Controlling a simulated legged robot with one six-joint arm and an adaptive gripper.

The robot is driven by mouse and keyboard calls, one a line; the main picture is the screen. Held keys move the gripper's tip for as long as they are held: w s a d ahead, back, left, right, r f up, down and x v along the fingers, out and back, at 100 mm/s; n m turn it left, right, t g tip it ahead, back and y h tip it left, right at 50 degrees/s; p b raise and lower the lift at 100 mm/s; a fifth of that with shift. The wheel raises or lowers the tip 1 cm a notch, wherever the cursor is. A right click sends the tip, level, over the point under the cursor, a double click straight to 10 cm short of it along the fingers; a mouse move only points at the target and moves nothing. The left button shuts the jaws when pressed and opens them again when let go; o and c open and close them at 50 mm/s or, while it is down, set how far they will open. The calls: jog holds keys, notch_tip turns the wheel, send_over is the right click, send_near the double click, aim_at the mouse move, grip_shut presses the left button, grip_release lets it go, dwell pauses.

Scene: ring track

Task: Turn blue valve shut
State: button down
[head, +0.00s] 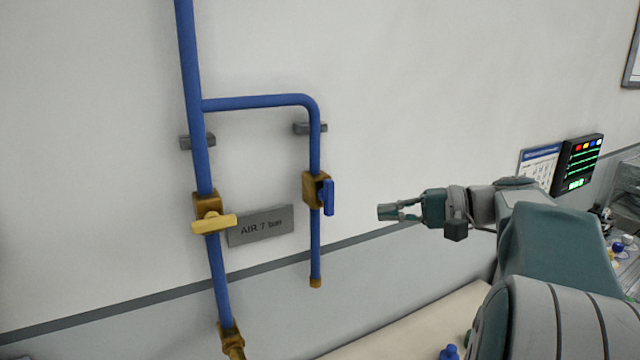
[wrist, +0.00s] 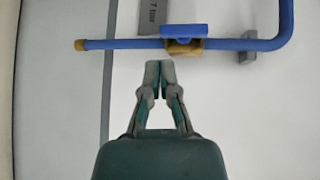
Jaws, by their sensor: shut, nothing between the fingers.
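The blue valve has a blue lever handle (head: 328,197) on a brass body (head: 316,189), on the right branch of the blue pipe. In the head view the handle stands upright, in line with the pipe. In the wrist view the blue handle (wrist: 184,32) lies along the pipe, just beyond the fingertips, with the brass body (wrist: 184,49) below it. My gripper (head: 380,212) is shut and empty, to the right of the valve with a gap between them. The wrist view shows its fingertips (wrist: 159,66) together, pointing towards the valve.
A second valve with a yellow handle (head: 214,223) sits on the left pipe, its handle across the pipe. A grey "AIR 7 bar" sign (head: 261,227) is between the pipes. Wall brackets (head: 310,128) hold the pipes. A monitor (head: 579,163) hangs at the right.

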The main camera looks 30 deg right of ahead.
jog(key=d+r+t+y, duration=0.1)
jog(key=d+r+t, duration=0.15)
jog(key=d, duration=0.55)
send_near(327, 197)
jog(key=w+a+r, duration=0.1)
jog(key=w+a, duration=0.1)
jog(key=w, duration=0.4)
jog(key=shift+w+a+r+g, duration=0.15)
jog(key=shift+a+g, duration=0.1)
jog(key=shift+a, duration=0.55)
jog(key=shift+d, duration=0.2)
